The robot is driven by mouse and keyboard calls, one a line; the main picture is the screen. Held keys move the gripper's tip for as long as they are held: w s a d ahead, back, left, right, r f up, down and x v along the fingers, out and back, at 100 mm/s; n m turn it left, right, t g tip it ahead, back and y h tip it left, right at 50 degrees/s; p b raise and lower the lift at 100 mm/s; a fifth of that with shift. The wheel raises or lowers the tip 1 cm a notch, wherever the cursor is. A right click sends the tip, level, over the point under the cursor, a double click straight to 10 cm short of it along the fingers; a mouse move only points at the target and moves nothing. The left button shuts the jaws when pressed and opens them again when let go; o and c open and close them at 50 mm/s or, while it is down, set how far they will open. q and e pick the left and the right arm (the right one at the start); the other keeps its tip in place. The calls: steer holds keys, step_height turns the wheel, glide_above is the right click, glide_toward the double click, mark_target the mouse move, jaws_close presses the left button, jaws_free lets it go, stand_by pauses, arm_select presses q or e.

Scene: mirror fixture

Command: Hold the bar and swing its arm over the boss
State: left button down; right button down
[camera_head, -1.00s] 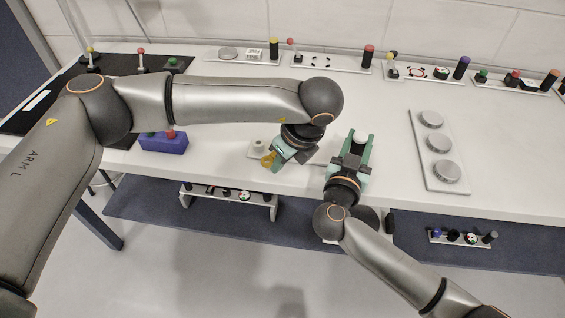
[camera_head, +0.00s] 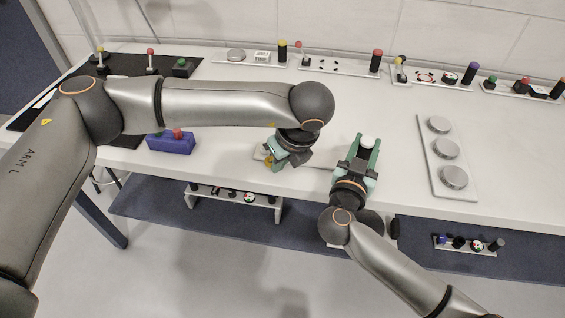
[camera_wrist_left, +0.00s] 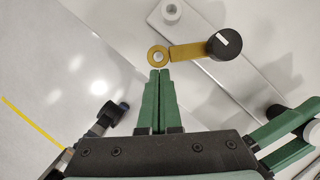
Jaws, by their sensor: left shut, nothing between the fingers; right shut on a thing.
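The grey bar (camera_wrist_left: 190,62) lies on the table and runs diagonally in the left wrist view. In the head view, my left gripper (camera_head: 284,160) partly hides the bar. My right gripper (camera_head: 364,148) is shut on a white post (camera_head: 367,141) at the bar's other end.
A plate with three round grey discs (camera_head: 445,155) lies to the right. A blue box with buttons (camera_head: 172,144) stands to the left. Several control panels (camera_head: 340,65) line the table's back. The table's front edge is close to my right gripper.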

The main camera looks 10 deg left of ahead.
arm_select(q)
steer(key=a+m, duration=0.1)
steer(key=w+a+m+h, duration=0.1)
steer(key=m, duration=0.1)
steer(key=shift+a+t, duration=0.2)
steer(key=shift+t, duration=0.1)
steer(key=shift+w+a+m+h, duration=0.3)
steer(key=shift+w+a+m, duration=0.2)
steer(key=shift+m, duration=0.5)
steer(key=w+m, duration=0.1)
steer(key=a+m+h, duration=0.1)
steer(key=shift+w+a+m+t, duration=0.1)
steer(key=shift+w+m+t, duration=0.2)
steer(key=shift+w+m, duration=0.1)
steer(key=shift+w+a, duration=0.15)
steer(key=shift+w, duration=0.25)
steer(key=s, duration=0.4)
steer(key=shift+s, duration=0.15)
steer(key=v, duration=1)
steer(key=shift+a, duration=0.25)
